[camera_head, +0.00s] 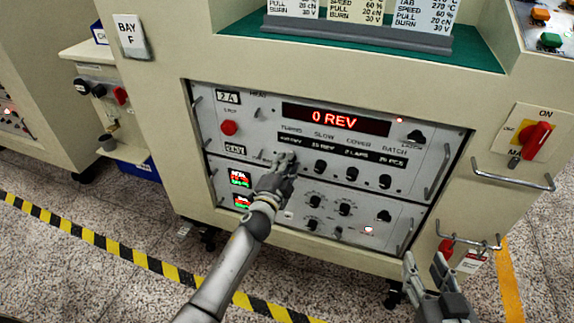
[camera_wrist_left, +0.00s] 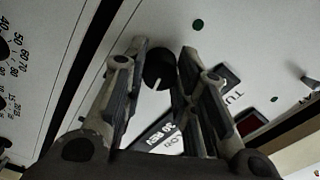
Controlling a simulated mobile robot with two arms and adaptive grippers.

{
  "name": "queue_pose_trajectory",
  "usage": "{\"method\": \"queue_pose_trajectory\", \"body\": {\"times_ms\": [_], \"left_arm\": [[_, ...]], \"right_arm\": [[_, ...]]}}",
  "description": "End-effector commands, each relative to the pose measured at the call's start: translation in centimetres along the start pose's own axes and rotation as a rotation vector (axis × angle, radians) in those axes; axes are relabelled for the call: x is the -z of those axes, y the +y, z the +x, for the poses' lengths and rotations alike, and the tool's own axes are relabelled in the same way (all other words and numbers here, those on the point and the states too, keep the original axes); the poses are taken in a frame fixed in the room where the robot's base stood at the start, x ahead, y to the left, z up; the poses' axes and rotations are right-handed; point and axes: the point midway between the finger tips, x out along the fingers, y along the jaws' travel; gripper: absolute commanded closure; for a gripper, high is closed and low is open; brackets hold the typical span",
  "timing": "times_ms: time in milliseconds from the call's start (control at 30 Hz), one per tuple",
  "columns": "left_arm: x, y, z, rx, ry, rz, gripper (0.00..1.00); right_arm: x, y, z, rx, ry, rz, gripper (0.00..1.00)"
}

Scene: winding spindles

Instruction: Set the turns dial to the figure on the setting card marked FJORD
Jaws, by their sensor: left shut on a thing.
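The turns dial is a small black knob (camera_wrist_left: 159,68) on the grey control panel (camera_head: 262,120). In the head view my left gripper (camera_head: 287,158) covers it, below the TURNS label. In the left wrist view the fingers of my left gripper (camera_wrist_left: 163,62) are closed about the knob, which has a white pointer line. The red display (camera_head: 335,119) reads 0 REV. Setting cards (camera_head: 420,15) stand at the top, their headings cut off, so I cannot tell which is FJORD. My right gripper (camera_head: 426,264) is open and empty at the lower right.
The SLOW knob (camera_head: 320,167), COVER knob (camera_head: 352,174) and BATCH knob (camera_head: 384,181) sit close to the right. Metal handles (camera_head: 437,171) flank the panel. A red switch (camera_head: 537,138) and a rail (camera_head: 512,183) are at the right.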

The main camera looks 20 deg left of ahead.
Motion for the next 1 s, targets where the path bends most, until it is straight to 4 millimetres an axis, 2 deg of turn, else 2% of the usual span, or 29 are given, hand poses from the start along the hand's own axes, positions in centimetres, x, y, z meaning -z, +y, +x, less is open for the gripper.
{"method": "queue_pose_trajectory", "body": {"times_ms": [33,200,500,633,767,1000], "left_arm": [[0.0,0.1,0.0,-0.002,-0.001,0.0,0.72],[0.0,0.1,0.0,-0.001,0.0,0.0,0.51],[0.0,0.0,-0.1,0.0,0.0,-0.001,0.51],[-0.1,0.1,-0.7,-0.001,-0.001,0.0,0.51],[-0.1,0.1,-2.2,-0.002,0.0,0.002,0.51],[-0.1,0.2,-7.0,-0.003,-0.001,0.0,0.51]], "right_arm": [[0.0,0.0,0.0,0.0,0.0,0.0,0.6],[0.0,0.0,0.0,0.0,0.0,0.0,0.6],[0.0,0.0,0.0,0.001,-0.001,0.0,0.6],[0.0,0.0,0.0,0.001,-0.001,0.0,0.6],[0.0,0.0,0.0,0.0,-0.001,0.0,0.6],[0.0,0.0,0.0,0.0,-0.001,0.0,0.6]]}}
